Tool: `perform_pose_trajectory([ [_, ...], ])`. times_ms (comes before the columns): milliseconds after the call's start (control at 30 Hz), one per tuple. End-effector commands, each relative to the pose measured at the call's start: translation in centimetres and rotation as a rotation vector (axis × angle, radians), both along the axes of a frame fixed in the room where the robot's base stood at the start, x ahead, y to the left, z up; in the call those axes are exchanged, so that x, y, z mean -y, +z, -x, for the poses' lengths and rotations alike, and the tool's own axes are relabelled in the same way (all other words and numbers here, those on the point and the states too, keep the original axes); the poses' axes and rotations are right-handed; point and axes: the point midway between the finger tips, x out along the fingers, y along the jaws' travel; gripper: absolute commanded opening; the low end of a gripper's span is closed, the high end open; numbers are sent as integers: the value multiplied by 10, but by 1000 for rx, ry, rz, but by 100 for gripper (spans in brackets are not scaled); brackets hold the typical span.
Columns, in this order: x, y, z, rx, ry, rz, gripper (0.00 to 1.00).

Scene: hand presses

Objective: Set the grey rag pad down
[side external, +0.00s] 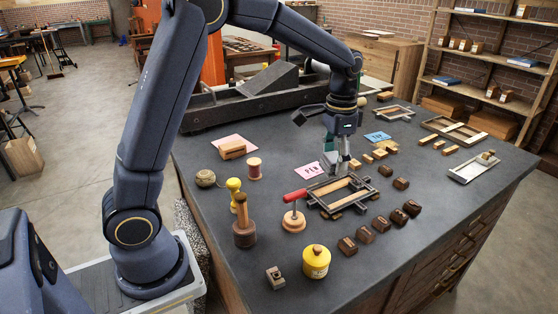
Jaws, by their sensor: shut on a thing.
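My gripper (339,166) points down over the middle of the dark bench, just behind a dark rectangular frame (341,193) with wooden strips in it. Its jaws are shut on a small greyish thing, the grey rag pad, whose outline I cannot separate clearly from the fingers at this size. I cannot tell whether the pad touches the bench (215,275) or the frame.
A blue card (378,137) and small wood blocks lie right. Dark blocks (366,235) and a yellow pot (316,262) stand in front.

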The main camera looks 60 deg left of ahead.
Motion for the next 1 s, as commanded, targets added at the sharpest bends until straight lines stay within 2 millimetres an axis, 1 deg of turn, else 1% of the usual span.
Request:
perform_pose_trajectory([
  [33,9,8,-3,2,-22,0,32],
  [67,13,11,-4,2,-30,0,32],
  [100,14,17,-4,2,-33,0,32],
  [167,12,21,-1,-1,-29,0,32],
  [500,12,19,1,0,-28,0,32],
  [600,12,19,-2,-1,-30,0,32],
  [667,11,12,-3,-4,-28,-1,32],
  [767,-6,-3,2,-5,10,0,32],
  [867,-36,-18,12,-5,82,0,32],
  [967,-70,-35,28,-5,169,0,32],
  [1000,-84,-41,36,-4,208,0,32],
])
